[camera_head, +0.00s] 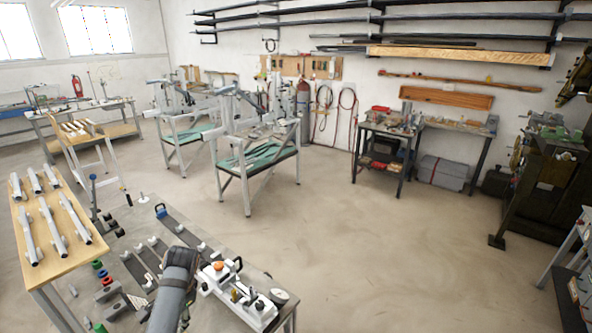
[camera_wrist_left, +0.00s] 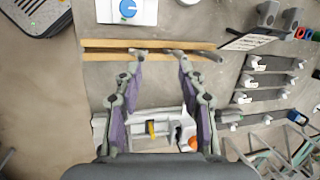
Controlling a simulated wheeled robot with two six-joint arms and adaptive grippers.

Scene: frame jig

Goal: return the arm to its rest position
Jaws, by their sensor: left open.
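In the left wrist view my left gripper (camera_wrist_left: 158,56) is open, its two purple-sided fingers spread apart with nothing between them. Below the fingers in that picture lies a white fixture (camera_wrist_left: 150,128) with a yellow part and an orange knob, partly covered by the gripper. In the head view a dark grey link of my arm (camera_head: 174,292) reaches over the jig table, beside the white fixture (camera_head: 240,296) with its orange knob. The fingers cannot be made out in the head view. My right gripper is not in view.
Dark bars with white blocks (camera_wrist_left: 268,80) lie right of the fingers in the wrist view. A wooden strip (camera_wrist_left: 100,50) lies beyond the fingertips. A wooden-topped table (camera_head: 75,252) holds several silver tubes at left. Open floor (camera_head: 370,250) spreads to the right.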

